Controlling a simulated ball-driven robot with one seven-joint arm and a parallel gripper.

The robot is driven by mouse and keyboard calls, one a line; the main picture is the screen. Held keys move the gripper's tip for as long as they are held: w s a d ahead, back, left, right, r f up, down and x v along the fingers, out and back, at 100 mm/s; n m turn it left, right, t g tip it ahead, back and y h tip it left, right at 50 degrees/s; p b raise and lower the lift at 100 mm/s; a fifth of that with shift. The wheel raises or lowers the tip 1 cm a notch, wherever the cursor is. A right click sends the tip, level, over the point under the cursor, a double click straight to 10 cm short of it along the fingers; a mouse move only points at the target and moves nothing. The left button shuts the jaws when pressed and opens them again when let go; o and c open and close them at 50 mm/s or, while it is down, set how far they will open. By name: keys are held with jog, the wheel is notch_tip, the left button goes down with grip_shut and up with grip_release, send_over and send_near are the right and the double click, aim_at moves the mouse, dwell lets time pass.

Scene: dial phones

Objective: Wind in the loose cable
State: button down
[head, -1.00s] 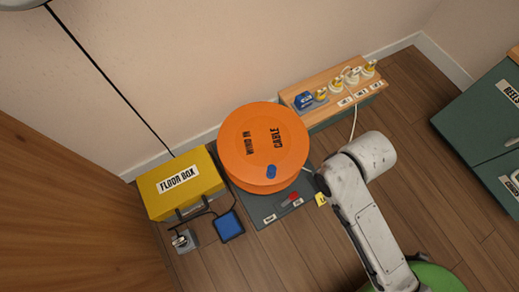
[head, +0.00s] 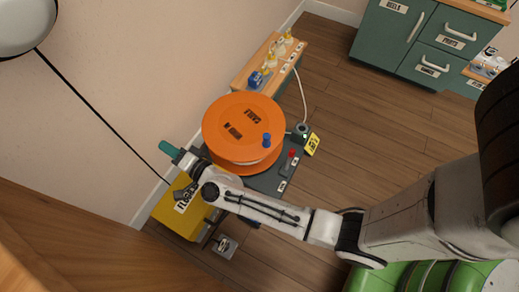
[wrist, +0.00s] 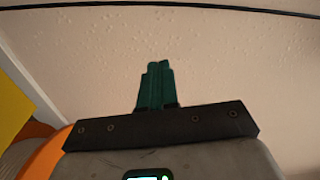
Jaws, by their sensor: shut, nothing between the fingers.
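The orange cable reel (head: 232,118), labelled on top, stands on a dark grey base (head: 268,181) in the head view. Its blue knob (head: 266,140) is at the right of its top. Some pale winding shows below the top disc. My gripper (head: 169,150) is left of the reel, near the wall and above the yellow floor box, apart from the knob. In the wrist view its teal fingers (wrist: 155,86) are together and empty, with wall behind. A white cable (head: 302,93) runs from the wooden socket bench to a small dark unit (head: 303,129) beside the reel.
The yellow floor box (head: 178,217) is partly hidden by my arm. A small grey socket box (head: 224,245) lies in front of it. A red lever (head: 291,154) is on the base, with a yellow tag (head: 314,144) beside it. The wooden bench (head: 262,62) holds several plugs.

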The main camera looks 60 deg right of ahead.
jog(key=s+d+f+m+g+h, duration=0.2)
jog(key=s+f+m+g+h, duration=0.1)
jog(key=m+g+h, duration=0.1)
jog(key=s+d+f+m+g+h, duration=0.3)
jog(key=f+m+g+h, duration=0.1)
jog(key=m, duration=0.3)
jog(key=s+d+f+m+g+h, duration=0.3)
jog(key=f+m+g+h, duration=0.1)
jog(key=m+h, duration=0.1)
jog(key=shift+s+m, duration=0.4)
jog(key=shift+m, duration=0.1)
jog(key=s+a+f+m+g+h, duration=0.1)
jog(key=s+a+f+m+g, duration=0.15)
jog(key=s+g, duration=0.45)
jog(key=b, duration=0.3)
send_near(265, 145)
jog(key=shift+m+t, duration=0.3)
jog(key=shift+m, duration=0.05)
jog(key=x, duration=0.5)
jog(key=shift+s+f, duration=0.15)
jog(key=shift+f, duration=0.15)
jog(key=shift+d+r, duration=0.1)
jog(key=shift+d, duration=0.65)
